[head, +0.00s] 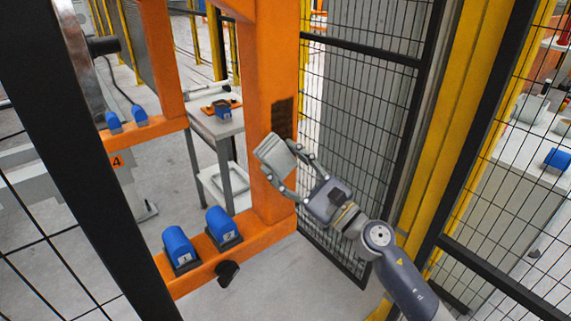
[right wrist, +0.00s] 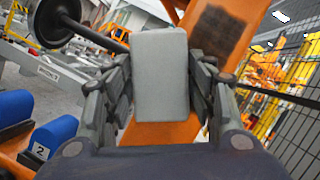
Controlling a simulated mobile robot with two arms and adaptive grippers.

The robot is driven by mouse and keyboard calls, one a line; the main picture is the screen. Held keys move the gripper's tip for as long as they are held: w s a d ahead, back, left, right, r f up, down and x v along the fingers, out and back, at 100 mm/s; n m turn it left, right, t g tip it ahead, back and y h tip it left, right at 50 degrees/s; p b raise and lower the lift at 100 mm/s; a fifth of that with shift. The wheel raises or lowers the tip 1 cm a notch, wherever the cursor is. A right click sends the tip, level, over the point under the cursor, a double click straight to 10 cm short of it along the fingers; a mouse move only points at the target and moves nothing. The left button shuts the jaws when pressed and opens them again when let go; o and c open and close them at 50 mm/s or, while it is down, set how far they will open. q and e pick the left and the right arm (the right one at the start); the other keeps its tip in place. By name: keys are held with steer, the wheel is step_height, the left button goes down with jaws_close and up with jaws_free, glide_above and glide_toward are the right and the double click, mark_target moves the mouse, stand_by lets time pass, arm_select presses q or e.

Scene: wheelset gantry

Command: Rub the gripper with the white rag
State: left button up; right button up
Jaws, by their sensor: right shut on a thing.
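The white rag (head: 274,156) looks like a pale grey-white folded block. My right gripper (head: 286,166) is shut on it, with one finger on each side. In the right wrist view the rag (right wrist: 160,75) stands upright between the fingers (right wrist: 160,95). A dark, rough patch (head: 282,118) lies on the orange post of the frame (head: 262,60), just above and beyond the rag. The patch also shows in the right wrist view (right wrist: 213,32), up and right of the rag. I cannot tell whether the rag touches the post. My left gripper is not in view.
Blue blocks marked 1 (head: 178,247) and 2 (head: 222,225) sit on the frame's lower orange beam. A grey table (head: 218,127) stands behind the post. Black mesh fence (head: 360,130) and a yellow post (head: 440,120) stand close to my right arm.

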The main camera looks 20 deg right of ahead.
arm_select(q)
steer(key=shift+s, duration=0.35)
arm_select(e)
steer(key=shift+w, duration=0.1)
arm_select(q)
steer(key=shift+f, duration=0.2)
arm_select(e)
steer(key=shift+w+a, duration=0.25)
steer(key=shift+w, duration=0.5)
